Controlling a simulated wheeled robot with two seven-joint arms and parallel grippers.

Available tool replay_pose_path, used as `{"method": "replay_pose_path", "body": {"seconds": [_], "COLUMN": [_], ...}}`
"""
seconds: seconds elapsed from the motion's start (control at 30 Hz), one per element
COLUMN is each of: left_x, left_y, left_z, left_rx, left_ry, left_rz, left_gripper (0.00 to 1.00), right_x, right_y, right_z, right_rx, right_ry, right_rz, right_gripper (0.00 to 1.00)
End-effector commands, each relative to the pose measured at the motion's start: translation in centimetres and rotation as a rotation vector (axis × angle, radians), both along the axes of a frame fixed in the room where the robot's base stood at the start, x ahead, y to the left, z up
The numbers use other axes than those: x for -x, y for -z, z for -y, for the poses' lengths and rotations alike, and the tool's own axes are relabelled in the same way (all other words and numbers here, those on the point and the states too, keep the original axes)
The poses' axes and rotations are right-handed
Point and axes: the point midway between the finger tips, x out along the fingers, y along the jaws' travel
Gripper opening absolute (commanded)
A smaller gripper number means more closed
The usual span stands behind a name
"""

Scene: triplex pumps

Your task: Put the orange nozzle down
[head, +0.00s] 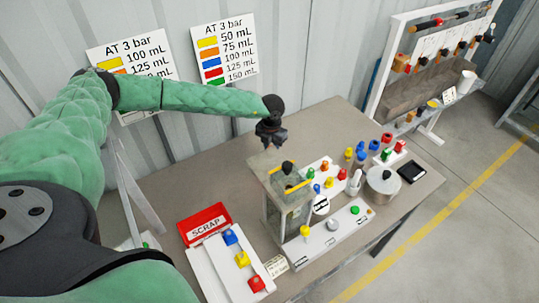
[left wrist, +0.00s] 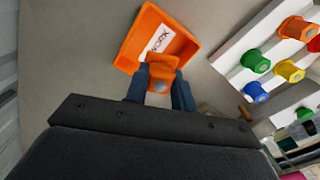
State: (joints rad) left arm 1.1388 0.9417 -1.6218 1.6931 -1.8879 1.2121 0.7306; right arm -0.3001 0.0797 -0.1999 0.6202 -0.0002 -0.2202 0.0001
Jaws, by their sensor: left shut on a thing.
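My left gripper (head: 270,138) hangs above the far side of the table, behind the clear-walled box, in the head view. In the left wrist view its two fingers (left wrist: 159,84) are shut on the orange nozzle (left wrist: 162,67). The nozzle overlaps the near part of an orange tray (left wrist: 132,50) with a white label. I cannot tell its height above the tray or whether it touches it. The nozzle is too small to make out in the head view. My right gripper is not in view.
A white rack (left wrist: 237,55) with several coloured nozzles lies right of the orange tray. The clear-walled box (head: 282,205) stands close in front of my gripper. A red scrap bin (head: 203,222) and a silver pot (head: 381,187) are on the table. The table's back left is bare.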

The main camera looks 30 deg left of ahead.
Motion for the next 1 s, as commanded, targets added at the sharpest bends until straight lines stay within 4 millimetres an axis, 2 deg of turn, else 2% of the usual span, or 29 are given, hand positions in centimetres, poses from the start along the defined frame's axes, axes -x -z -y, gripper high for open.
{"method": "replay_pose_path", "body": {"seconds": [0.1, 0.27, 0.5, 0.93, 0.97, 1.0], "left_x": [-0.2, -0.2, -0.2, -0.1, -0.1, -0.1], "left_y": [0.4, 1.3, 4.3, 5.0, 4.8, 4.8], "left_z": [-0.7, -0.8, -0.8, -0.8, -0.8, -0.8], "left_rx": [0.000, 0.000, 0.000, 0.001, 0.001, 0.001], "left_ry": [0.000, 0.001, 0.001, 0.001, 0.001, 0.001], "left_rz": [0.001, 0.000, 0.000, 0.000, 0.000, 0.000], "left_gripper": [0.02, 0.02, 0.02, 0.02, 0.31, 0.39], "right_x": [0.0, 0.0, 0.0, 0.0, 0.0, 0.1], "right_y": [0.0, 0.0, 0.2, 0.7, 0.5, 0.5], "right_z": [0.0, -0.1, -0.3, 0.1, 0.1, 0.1], "right_rx": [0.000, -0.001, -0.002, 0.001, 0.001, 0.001], "right_ry": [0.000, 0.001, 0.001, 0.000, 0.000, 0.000], "right_rz": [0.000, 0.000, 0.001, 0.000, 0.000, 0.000], "right_gripper": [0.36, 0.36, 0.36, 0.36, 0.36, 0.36]}}
